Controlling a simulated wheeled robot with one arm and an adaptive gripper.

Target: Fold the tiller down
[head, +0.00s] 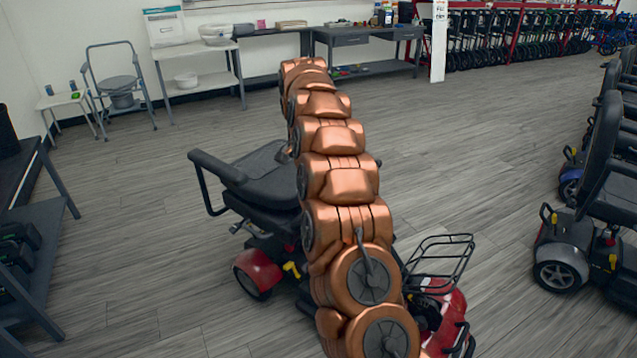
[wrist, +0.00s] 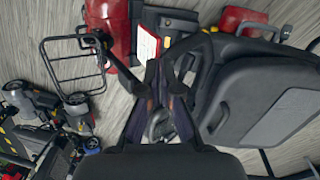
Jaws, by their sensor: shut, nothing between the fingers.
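A red and black mobility scooter (head: 262,180) stands on the floor, its middle hidden behind my arm in the head view. Its black seat shows in both views, at the right in the wrist view (wrist: 262,100). Its wire basket (head: 440,258) is at the front end, and at the left in the wrist view (wrist: 78,62). The tiller is hidden by my arm in the head view. In the wrist view dark parts near the basket overlap, and I cannot tell the tiller's outline. My gripper (wrist: 163,78) is shut and empty, over the scooter between basket and seat; contact is unclear.
Other scooters stand at the right (head: 600,215) and show at the left of the wrist view (wrist: 45,115). A dark shelf (head: 30,240) is at the left. Tables (head: 200,50) and a commode chair (head: 118,85) line the back wall. Floor around the scooter is clear.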

